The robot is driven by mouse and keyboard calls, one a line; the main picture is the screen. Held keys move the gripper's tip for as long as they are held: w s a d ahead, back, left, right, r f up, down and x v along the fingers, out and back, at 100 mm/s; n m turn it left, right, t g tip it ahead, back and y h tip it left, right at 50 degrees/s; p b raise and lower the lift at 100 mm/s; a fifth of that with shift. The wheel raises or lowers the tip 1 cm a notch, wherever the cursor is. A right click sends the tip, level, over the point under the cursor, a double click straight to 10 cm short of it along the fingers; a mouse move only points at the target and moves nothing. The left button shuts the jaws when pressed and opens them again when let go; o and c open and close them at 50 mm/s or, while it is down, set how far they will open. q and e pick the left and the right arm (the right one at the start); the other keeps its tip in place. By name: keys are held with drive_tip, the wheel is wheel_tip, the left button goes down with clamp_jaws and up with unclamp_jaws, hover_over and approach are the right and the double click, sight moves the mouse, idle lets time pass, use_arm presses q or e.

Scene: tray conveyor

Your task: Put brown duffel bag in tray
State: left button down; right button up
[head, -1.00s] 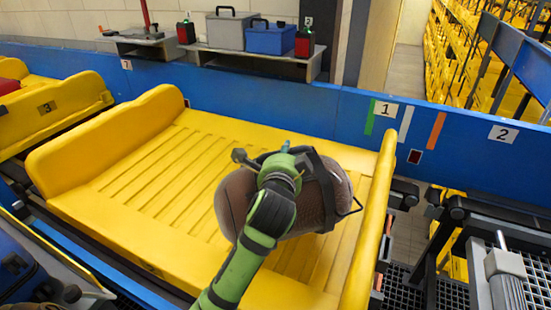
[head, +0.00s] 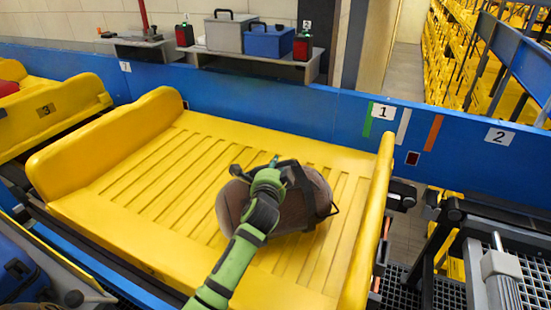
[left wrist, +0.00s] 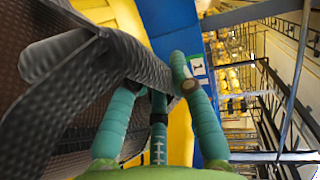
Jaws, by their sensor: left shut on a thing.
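The brown duffel bag (head: 312,205) is over the right part of the yellow tray (head: 140,200). My left gripper (head: 270,176) is shut on its dark strap, at the top of the bag. In the left wrist view, the bag (left wrist: 35,115) fills the left side, and its strap runs between the green fingers of the gripper (left wrist: 155,85). The bag's underside is hidden, so I cannot tell whether it touches the tray floor. My right gripper is not in view.
The tray has raised ends at left and right, and its left part is bare. A blue wall (head: 250,105) runs behind it. Another yellow tray (head: 50,105) is at left. Grey and blue cases (head: 268,40) stand on a shelf behind. A black metal frame (head: 450,250) is at right.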

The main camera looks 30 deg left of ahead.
use_arm(q)
drive_tip(key=shift+r, duration=0.15)
drive_tip(key=c, duration=1.1)
unclamp_jaws()
drive_tip(key=shift+f, duration=0.3)
drive_tip(key=shift+s+d+r, duration=0.1)
drive_tip(key=shift+s, duration=0.05)
drive_tip(key=b+v, duration=0.1)
drive_tip(key=v, duration=1.1)
drive_tip(key=shift+b, duration=0.3)
